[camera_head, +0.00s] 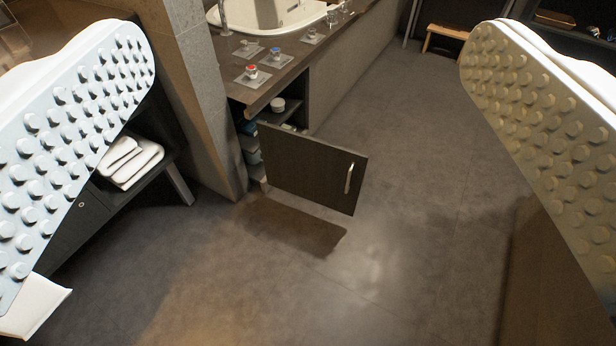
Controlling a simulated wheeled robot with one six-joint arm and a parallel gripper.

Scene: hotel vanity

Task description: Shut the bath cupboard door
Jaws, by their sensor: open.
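The bath cupboard door (305,170) is a dark panel standing open, swung out from the cupboard under the vanity counter. Its pale vertical handle (349,177) is near the right edge of the panel. The open cupboard (285,112) shows behind the door, with a white item and some bluish items on its shelves. My gripper (306,75) is open, with one white studded finger at the left of the picture and one at the right. The door appears between the fingers, farther away, and nothing is held.
The vanity counter (290,62) carries a white basin (268,12) and several small items on square coasters. A grey pillar (200,95) stands left of the cupboard. A dark shelf unit with folded white towels (130,160) is at left. The floor (400,240) in front of and right of the door is clear.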

